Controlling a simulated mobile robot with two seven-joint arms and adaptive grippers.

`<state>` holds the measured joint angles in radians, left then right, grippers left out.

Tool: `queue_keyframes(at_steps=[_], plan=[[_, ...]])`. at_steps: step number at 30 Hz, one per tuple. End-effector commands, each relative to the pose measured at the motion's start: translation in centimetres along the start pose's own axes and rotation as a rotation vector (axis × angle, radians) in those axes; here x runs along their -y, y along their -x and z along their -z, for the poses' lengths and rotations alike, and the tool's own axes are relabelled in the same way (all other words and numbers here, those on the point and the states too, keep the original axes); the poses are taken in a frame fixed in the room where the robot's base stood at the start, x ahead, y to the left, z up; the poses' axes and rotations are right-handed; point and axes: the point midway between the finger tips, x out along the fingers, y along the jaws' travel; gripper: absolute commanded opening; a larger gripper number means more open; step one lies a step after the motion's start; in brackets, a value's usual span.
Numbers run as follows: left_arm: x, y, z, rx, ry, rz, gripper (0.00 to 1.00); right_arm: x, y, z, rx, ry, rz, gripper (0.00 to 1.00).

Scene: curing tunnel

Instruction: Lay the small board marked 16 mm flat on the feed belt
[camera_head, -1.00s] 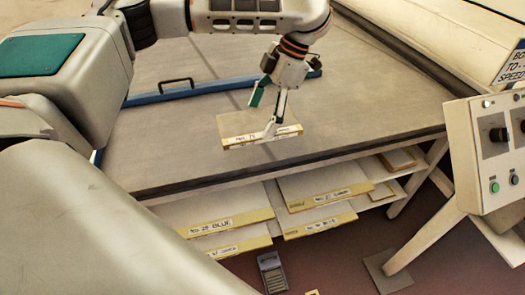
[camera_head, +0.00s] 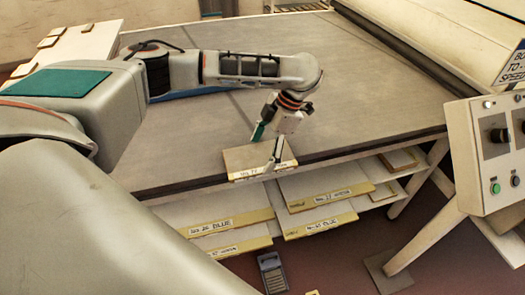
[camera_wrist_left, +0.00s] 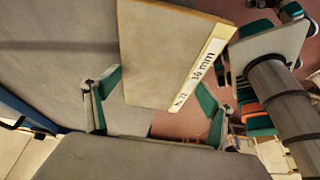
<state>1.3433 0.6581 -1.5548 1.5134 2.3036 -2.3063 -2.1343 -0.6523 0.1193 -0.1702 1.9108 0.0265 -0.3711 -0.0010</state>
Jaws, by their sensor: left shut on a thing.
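The small board (camera_head: 250,157) is a thin tan plate with a pale label strip along its near edge. In the left wrist view the board (camera_wrist_left: 165,50) shows the label "16 mm". My left gripper (camera_head: 267,144) is shut on it, with its teal-padded fingers (camera_wrist_left: 155,105) on either side in the wrist view. The board is near the front edge of the wide grey feed belt (camera_head: 350,100). I cannot tell whether it touches the belt.
Shelves below the belt hold several labelled boards (camera_head: 325,192). A control box (camera_head: 490,150) with knobs and buttons stands at the right, beside the tunnel housing (camera_head: 460,40). A side table (camera_head: 75,45) with small pieces is at the far left. Most of the belt is clear.

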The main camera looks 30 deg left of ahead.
Motion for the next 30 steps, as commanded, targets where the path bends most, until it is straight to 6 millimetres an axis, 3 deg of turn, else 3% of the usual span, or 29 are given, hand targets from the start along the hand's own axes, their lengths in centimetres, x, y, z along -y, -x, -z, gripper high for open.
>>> queue_keyframes(at_steps=[5,6,7,8,20,23,30], plan=[[0.0,0.0,0.0,0.000,0.000,0.000,0.58,0.2,0.0,-0.1,0.002,-0.005,0.001,0.40],[0.0,0.0,0.0,0.000,0.000,0.000,0.90,0.2,0.0,-0.1,0.002,-0.006,0.001,0.40],[0.0,0.0,0.0,0.000,0.000,0.000,0.98,0.3,0.0,-0.1,0.002,-0.006,0.002,0.40],[0.0,0.0,0.0,0.000,0.000,0.000,1.00,0.3,0.0,-0.1,0.002,-0.006,0.002,0.40],[0.0,0.6,0.0,0.001,0.000,-0.001,1.00,0.3,0.1,-0.2,0.003,-0.003,0.003,0.40],[0.0,1.8,-0.1,0.003,-0.001,-0.003,1.00,0.2,0.1,-0.3,0.004,0.001,0.004,0.40],[0.0,6.7,-0.1,0.004,-0.001,-0.004,1.00,0.0,0.1,-0.3,0.005,0.008,0.004,0.40]])
